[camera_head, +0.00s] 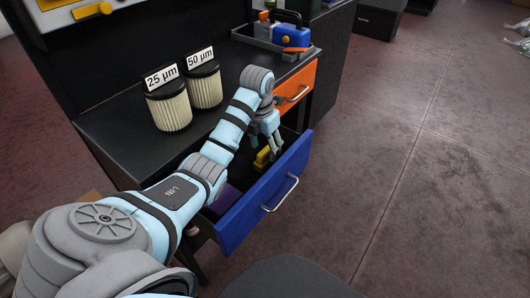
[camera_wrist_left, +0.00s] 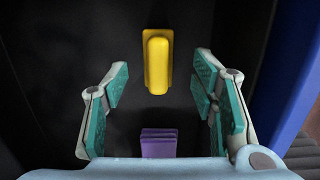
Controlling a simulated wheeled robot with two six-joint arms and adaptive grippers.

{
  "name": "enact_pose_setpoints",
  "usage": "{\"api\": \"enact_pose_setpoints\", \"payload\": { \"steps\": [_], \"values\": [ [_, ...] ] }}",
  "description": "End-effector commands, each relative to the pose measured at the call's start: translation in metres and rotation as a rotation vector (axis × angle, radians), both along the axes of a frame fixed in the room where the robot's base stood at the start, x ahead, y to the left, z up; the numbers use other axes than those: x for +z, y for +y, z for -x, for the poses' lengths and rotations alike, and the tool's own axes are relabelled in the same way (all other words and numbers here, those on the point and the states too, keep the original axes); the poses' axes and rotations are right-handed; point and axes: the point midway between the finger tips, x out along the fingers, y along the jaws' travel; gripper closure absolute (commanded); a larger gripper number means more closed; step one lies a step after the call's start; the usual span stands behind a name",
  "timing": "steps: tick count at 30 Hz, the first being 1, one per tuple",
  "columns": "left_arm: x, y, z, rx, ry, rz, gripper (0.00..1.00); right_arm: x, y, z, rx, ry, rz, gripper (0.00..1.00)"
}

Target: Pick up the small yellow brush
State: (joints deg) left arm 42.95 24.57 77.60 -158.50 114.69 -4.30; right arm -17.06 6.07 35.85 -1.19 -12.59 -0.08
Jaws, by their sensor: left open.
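The small yellow brush (camera_wrist_left: 157,62) lies in the open blue-fronted drawer. In the left wrist view it is upper centre, beyond the fingertips and in line with the gap between them. It also shows in the head view (camera_head: 262,157), partly hidden by the fingers. My left gripper (camera_wrist_left: 157,88) is open and empty, with a finger on either side of the gap. In the head view my left gripper (camera_head: 271,146) points down into the drawer, close to the brush. My right gripper is not in view.
The blue drawer front (camera_head: 262,198) stands pulled out, with a purple thing (camera_wrist_left: 158,143) inside. An orange drawer (camera_head: 296,88) is beside it. Two filters labelled 25 µm (camera_head: 168,108) and 50 µm (camera_head: 204,86) stand on the dark table. A tray (camera_head: 262,42) with tools sits at the back.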

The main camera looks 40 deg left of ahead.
Motion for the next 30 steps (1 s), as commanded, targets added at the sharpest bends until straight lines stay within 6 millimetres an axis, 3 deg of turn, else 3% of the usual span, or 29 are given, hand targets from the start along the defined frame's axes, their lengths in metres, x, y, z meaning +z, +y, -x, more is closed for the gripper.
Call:
{"api": "enact_pose_setpoints", "payload": {
  "steps": [7,9,15,25,30],
  "values": [
    [-0.041,0.002,-0.002,-0.002,0.0,0.001,0.47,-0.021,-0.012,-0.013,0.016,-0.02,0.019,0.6],
    [-0.051,0.002,-0.003,-0.003,0.0,0.001,0.47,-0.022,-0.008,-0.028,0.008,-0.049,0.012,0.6],
    [-0.051,0.002,-0.004,-0.004,-0.002,-0.001,0.47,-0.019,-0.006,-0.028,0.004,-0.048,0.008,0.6],
    [-0.051,0.002,-0.004,-0.004,-0.002,-0.001,0.99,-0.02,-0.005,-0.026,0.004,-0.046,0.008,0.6],
    [-0.051,0.002,-0.004,-0.003,-0.002,0.0,1.0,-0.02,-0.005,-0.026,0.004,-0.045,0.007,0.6]
  ]
}}
